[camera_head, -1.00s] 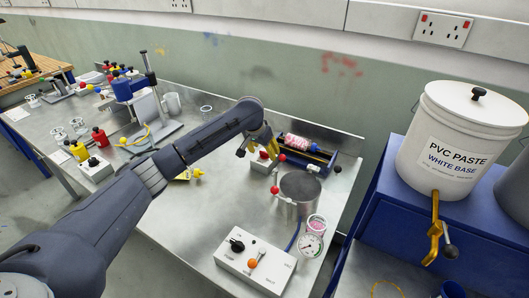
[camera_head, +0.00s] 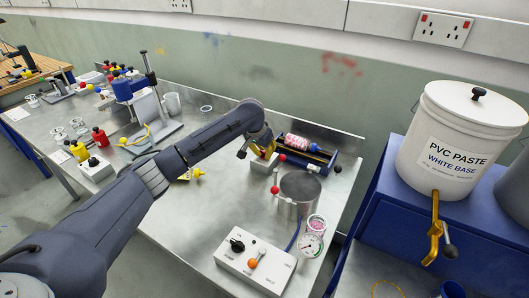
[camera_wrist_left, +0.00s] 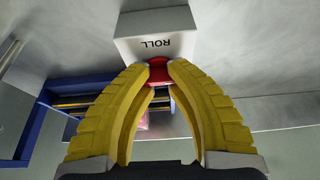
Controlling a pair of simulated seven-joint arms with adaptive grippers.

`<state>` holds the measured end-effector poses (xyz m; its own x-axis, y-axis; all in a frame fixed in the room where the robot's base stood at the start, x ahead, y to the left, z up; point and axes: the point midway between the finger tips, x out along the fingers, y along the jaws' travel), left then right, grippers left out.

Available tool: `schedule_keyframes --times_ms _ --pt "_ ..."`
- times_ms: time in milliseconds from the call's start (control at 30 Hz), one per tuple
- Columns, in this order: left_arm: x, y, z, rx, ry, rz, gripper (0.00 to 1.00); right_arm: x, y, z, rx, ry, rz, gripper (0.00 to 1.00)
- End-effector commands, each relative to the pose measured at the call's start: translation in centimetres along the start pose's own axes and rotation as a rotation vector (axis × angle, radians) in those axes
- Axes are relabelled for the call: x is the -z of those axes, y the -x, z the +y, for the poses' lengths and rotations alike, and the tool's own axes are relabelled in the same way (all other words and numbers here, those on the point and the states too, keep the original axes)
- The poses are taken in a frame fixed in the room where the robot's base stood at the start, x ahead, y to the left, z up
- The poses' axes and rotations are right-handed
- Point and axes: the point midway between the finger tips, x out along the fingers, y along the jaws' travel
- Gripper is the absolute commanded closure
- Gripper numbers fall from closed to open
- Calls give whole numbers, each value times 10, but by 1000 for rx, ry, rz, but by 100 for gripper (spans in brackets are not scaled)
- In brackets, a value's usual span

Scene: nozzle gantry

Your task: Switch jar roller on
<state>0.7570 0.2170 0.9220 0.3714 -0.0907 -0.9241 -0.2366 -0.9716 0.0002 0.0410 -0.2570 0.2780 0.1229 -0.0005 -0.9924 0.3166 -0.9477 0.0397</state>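The jar roller (camera_head: 322,156) is a blue frame near the back edge of the bench, with a jar of pink and white contents (camera_head: 298,141) lying on it. A white switch box (camera_head: 260,166) stands just left of it; in the left wrist view the box (camera_wrist_left: 157,32) reads "ROLL". Its red switch (camera_wrist_left: 158,72) shows between my left fingertips. My left gripper (camera_head: 264,151) reaches the box from the left, its yellow fingers drawn together on both sides of the red switch, seemingly touching it. The fingers partly hide the switch in the head view. My right gripper is not in view.
A metal pot (camera_head: 299,194) with red-knobbed handles stands in front of the roller. A white control box (camera_head: 254,265) with an orange knob and a gauge (camera_head: 311,244) are nearer. A large paste bucket (camera_head: 459,140) stands at right on a blue stand. Bench left of the pot is mostly clear.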

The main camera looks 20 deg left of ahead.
Motion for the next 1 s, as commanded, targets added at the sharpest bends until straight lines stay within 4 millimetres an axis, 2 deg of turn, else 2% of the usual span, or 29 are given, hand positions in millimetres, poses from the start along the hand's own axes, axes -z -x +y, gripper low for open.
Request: schedule_keyframes --times_ms 67,567,767,1000 --pt "0 0 0 0 1 1 100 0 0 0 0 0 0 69" --pt "1 1 -1 -9 -23 2 100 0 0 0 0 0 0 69" --pt "1 1 -2 -48 -118 2 100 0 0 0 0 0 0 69" --pt "2 2 -2 -130 -314 3 100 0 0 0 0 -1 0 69"
